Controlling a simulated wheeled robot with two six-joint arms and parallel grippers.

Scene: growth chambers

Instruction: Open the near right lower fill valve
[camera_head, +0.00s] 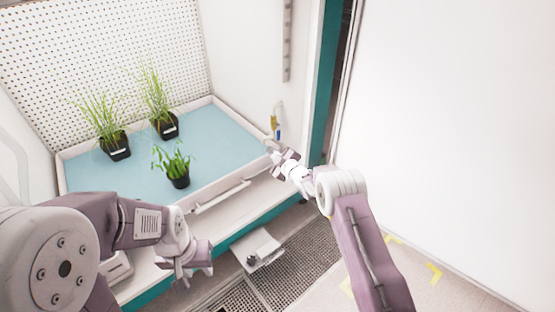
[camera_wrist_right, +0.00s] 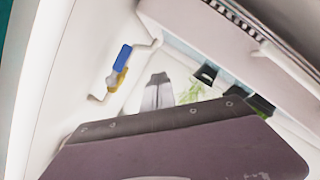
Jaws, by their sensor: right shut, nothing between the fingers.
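A small fill valve (camera_head: 277,125) is on the white wall at the right end of the tray. In the right wrist view its blue lever (camera_wrist_right: 122,57) and brass body (camera_wrist_right: 117,78) show on a thin white pipe that bends at both ends. The lever looks roughly along the pipe's middle stretch, but its exact angle is hard to tell. My right gripper (camera_head: 272,150) is shut and empty, just below the valve in the head view and apart from the lever. It also shows in the right wrist view (camera_wrist_right: 157,85). My left gripper (camera_head: 190,274) hangs in front of the tray; its opening is unclear.
Three black pots with grassy plants stand in a blue-floored white tray (camera_head: 213,188). A teal post (camera_head: 324,80) and a large white panel (camera_head: 450,120) border the right side. A small white box (camera_head: 257,249) sticks out below the tray over the grated floor (camera_head: 290,270).

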